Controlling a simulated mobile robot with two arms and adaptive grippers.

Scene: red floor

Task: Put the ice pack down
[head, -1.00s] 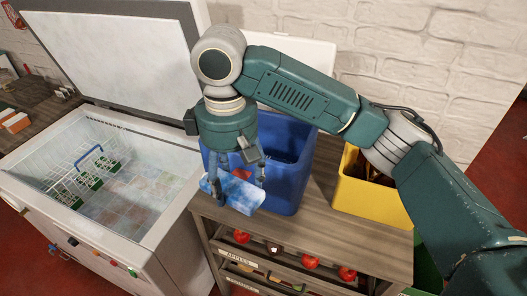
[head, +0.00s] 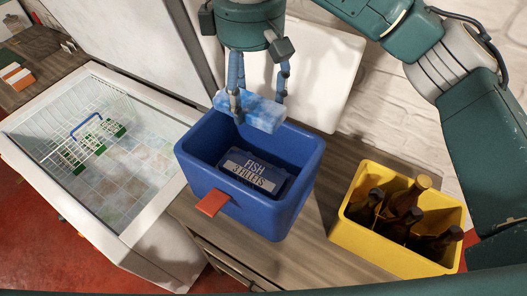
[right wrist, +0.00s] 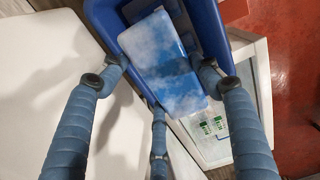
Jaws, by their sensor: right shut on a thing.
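The ice pack (head: 262,116), a blue and white cloudy slab, is held by my right gripper (head: 260,97). It hangs over the back part of the open blue cooler box (head: 245,210), above its rim. In the right wrist view the ice pack (right wrist: 168,62) lies between the fingers, with the box's blue wall (right wrist: 207,20) beyond it. Inside the box lies a package labelled "FISH 3 FILLETS" (head: 253,177). An orange-red tab (head: 213,202) is on the box's front. My left gripper is not in view.
A yellow crate with bottles (head: 345,232) stands right of the box on the wooden counter (head: 320,200). A white lid-like panel (head: 335,75) stands behind the box. An open chest freezer (head: 145,195) with a wire basket is at the left.

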